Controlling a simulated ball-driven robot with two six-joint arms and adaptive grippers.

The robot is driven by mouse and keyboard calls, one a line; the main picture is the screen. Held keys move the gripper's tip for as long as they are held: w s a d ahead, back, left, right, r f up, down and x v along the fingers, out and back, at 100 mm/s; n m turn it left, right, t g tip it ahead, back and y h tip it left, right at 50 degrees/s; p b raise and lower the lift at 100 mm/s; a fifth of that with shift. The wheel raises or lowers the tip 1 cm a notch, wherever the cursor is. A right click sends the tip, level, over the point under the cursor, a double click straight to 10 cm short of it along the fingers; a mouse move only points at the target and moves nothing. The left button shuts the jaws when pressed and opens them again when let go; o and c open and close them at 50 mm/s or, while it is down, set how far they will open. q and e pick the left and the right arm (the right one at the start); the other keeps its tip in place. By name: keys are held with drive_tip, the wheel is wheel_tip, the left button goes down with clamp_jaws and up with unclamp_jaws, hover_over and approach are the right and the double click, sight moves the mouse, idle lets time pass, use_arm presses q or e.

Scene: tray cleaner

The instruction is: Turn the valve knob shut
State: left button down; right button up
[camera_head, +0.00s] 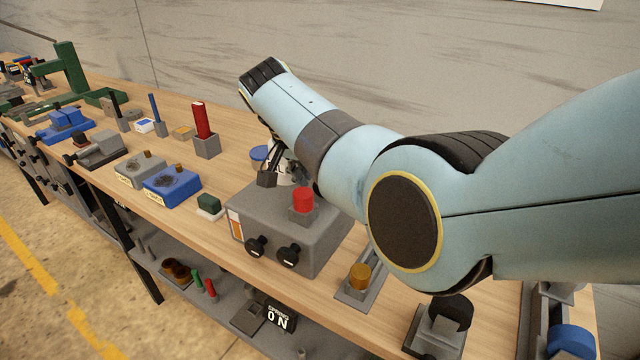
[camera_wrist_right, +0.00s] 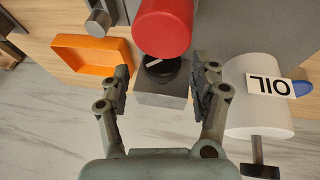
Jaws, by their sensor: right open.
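In the right wrist view a round black knob (camera_wrist_right: 162,66) with a white line sits on a small grey block (camera_wrist_right: 160,98); I take it for the valve knob. My right gripper (camera_wrist_right: 164,80) is open, with one finger on each side of the knob and block. Nothing is held, and I cannot tell whether the fingers touch the block. The red cylinder (camera_wrist_right: 163,24) partly covers the knob. In the head view my right gripper (camera_head: 270,165) is behind the grey box (camera_head: 265,215), and the knob is hidden there. My left gripper is not in view.
The red cylinder (camera_head: 302,200) stands on the grey box, which has two black front knobs (camera_head: 288,255). A white oil container (camera_wrist_right: 258,98) stands close to the gripper's right finger. An orange tray (camera_wrist_right: 92,54) lies to its left. Blue and grey blocks (camera_head: 172,186) crowd the bench farther left.

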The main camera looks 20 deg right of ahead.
wheel_tip(320, 180, up, 8)
drive_tip(key=shift+r, duration=0.15)
idle(0.3)
